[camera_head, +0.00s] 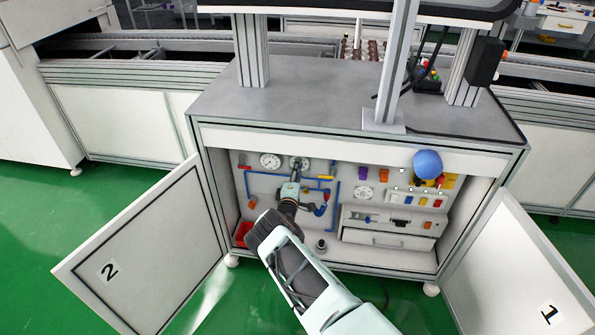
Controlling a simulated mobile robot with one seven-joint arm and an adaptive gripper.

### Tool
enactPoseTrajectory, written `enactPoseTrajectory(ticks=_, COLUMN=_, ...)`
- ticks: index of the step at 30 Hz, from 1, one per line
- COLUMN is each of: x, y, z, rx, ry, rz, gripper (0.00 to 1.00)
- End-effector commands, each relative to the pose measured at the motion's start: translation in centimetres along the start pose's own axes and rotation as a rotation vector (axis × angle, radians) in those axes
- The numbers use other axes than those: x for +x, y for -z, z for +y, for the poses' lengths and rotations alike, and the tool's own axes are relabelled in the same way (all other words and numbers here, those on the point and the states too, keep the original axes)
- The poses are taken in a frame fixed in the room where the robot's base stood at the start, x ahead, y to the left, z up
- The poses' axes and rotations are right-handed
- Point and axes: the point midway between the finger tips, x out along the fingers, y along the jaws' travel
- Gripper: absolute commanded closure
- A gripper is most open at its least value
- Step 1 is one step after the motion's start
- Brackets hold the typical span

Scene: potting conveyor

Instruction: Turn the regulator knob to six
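Inside the open cabinet, two round white dials sit at the upper left of the back panel: a left one (270,160) and a right one (300,162). A third round white dial (363,193) is near the panel's middle. I cannot tell for sure which of these is the regulator knob, and the numbers are too small to read. My gripper (296,173) reaches into the cabinet, just below and partly in front of the right dial. My wrist hides part of the panel. The fingers are too small to show whether they are open, or whether they touch anything.
The cabinet doors, left (147,250) and right (520,265), stand open on both sides. Blue pipes (335,200) run beside my wrist. A red bin (243,233) is lower left, a white drawer (385,240) lower right.

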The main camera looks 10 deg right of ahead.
Motion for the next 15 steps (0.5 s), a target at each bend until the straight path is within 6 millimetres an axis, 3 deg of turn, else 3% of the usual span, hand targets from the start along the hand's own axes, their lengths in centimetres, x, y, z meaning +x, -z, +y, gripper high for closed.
enactPoseTrajectory(ticks=8, x=-0.4, y=0.1, z=0.0, rx=-0.002, ry=0.000, rz=0.000, gripper=0.63)
enactPoseTrajectory(ticks=15, x=-2.6, y=0.1, z=0.1, rx=-0.003, ry=0.001, rz=0.001, gripper=0.63)
